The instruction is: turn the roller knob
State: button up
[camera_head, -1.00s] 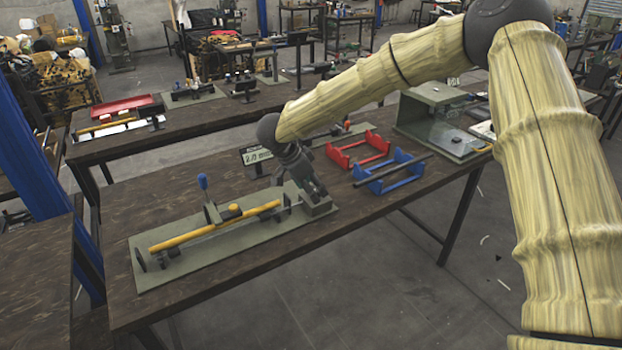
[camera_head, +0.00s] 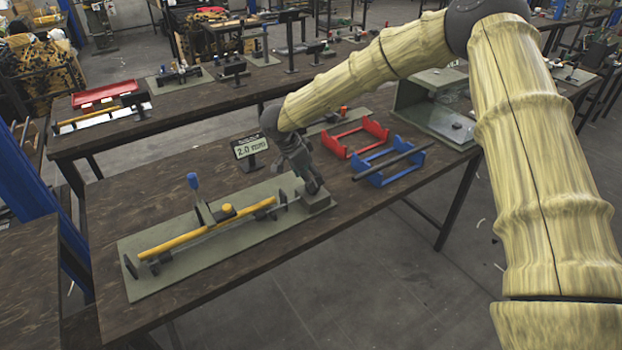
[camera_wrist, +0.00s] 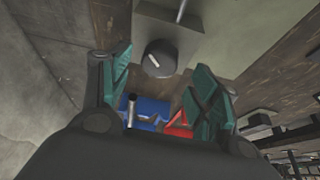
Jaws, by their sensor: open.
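The roller knob (camera_wrist: 160,58) is a dark round knob with a white mark on its face, seen in the wrist view on a grey-green block. My gripper (camera_wrist: 162,72) is open, with its teal fingers to either side of the knob; I cannot tell whether they touch it. In the head view my gripper (camera_head: 305,178) is over the right end of the roller fixture and hides the knob.
A small display reading 2.0 (camera_head: 250,147) stands behind the fixture. A red cradle (camera_head: 356,138) and a blue cradle (camera_head: 390,167) with a dark rod are to its right, before a green box (camera_head: 440,105). Bare wooden bench (camera_head: 130,205) lies left of the display.

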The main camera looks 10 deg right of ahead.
jog(key=shift+x, duration=1.45)
jog(key=shift+p, duration=0.3)
jog(key=c, duration=1)
